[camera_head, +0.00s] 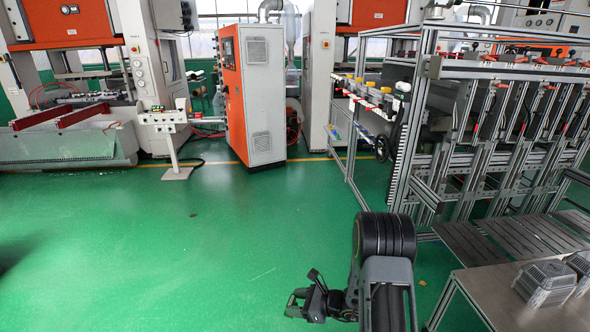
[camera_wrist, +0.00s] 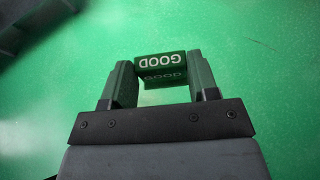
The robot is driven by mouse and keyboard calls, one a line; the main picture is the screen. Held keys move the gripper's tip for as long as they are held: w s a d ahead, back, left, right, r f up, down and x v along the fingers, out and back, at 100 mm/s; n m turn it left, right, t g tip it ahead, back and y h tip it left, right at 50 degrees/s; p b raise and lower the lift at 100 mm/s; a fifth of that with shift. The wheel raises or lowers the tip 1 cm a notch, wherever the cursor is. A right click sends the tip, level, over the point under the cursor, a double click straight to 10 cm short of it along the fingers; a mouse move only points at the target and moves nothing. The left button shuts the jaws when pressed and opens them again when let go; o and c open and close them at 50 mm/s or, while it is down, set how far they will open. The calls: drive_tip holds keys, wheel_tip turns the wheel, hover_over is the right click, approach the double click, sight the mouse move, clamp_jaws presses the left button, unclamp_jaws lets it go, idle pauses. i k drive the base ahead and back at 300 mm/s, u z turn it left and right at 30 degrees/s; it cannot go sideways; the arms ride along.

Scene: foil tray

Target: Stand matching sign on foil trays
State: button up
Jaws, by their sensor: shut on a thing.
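A green sign (camera_wrist: 165,66) with white letters reading GOOD is held between the two fingers of my gripper (camera_wrist: 162,82) in the wrist view. The letters appear upside down there. In the head view my gripper (camera_head: 303,303) is low at the bottom centre, above the green floor, and the sign cannot be made out clearly. Grey ribbed foil trays (camera_head: 545,284) stand on a metal table at the bottom right. A second group (camera_head: 580,262) beside them is cut by the picture edge. My gripper is well to the left of the trays.
The metal table (camera_head: 490,290) has bare surface left of the trays. An aluminium frame rack (camera_head: 425,150) with slatted shelves stands behind it. An orange and white cabinet (camera_head: 258,95) and machines stand at the back. The green floor (camera_head: 180,250) is open at left and centre.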

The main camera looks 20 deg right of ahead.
sight(554, 267)
drive_tip(key=i, duration=1.45)
drive_tip(key=z, duration=3)
drive_tip(key=i, duration=1.25)
